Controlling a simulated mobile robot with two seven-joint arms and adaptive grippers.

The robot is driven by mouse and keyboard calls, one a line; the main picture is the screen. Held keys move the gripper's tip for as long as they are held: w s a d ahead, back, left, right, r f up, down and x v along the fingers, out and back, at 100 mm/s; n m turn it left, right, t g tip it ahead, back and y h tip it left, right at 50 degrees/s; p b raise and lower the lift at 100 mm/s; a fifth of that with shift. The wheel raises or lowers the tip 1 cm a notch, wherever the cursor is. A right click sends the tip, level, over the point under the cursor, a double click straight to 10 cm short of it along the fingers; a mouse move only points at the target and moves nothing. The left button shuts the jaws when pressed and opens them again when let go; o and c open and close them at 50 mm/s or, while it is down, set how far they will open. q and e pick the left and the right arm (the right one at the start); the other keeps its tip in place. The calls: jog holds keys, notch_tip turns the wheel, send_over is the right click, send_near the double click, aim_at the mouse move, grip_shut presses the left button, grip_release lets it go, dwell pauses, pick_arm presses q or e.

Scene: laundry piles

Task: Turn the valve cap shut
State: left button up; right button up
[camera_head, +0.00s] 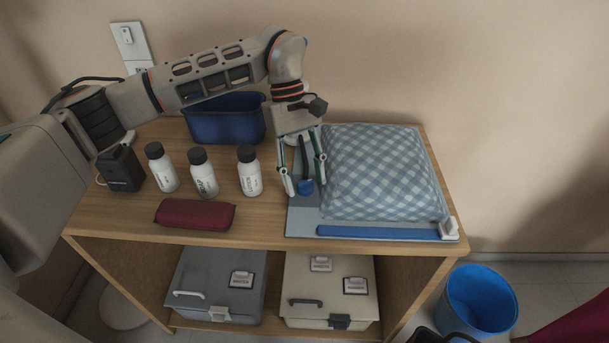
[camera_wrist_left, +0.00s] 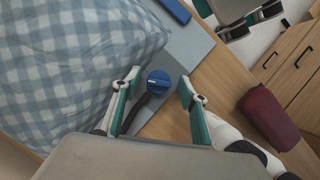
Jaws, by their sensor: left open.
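The blue valve cap (camera_head: 305,187) is at the left side of a checked blue-and-white bag (camera_head: 380,172), on a grey-blue board (camera_head: 299,226). In the left wrist view the round cap (camera_wrist_left: 159,82) shows a pale mark on its top and a dark stem or hose below it. My left gripper (camera_head: 306,190) points down over the cap. In the left wrist view its two fingers (camera_wrist_left: 160,86) are apart, one on each side of the cap, with gaps visible. I cannot tell the exact height above it.
Several white bottles (camera_head: 203,173) with black caps, a dark red pouch (camera_head: 195,214), a blue bin (camera_head: 226,120) and a black device (camera_head: 120,169) stand left of the board. A blue strip (camera_head: 382,231) lies along the board's front. A blue bucket (camera_head: 478,300) is on the floor.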

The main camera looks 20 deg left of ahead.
pick_arm(q)
jog(key=c, duration=1.1)
jog(key=shift+r+n+p, duration=0.2)
jog(key=shift+n+p, duration=0.2)
jog(key=shift+f+n+h, duration=0.15)
jog(key=shift+n+h, duration=0.15)
jog(key=shift+n, duration=0.1)
jog(key=o, duration=1.1)
jog(key=v, duration=1.2)
jog(key=shift+s, duration=0.15)
jog(key=shift+d, duration=0.1)
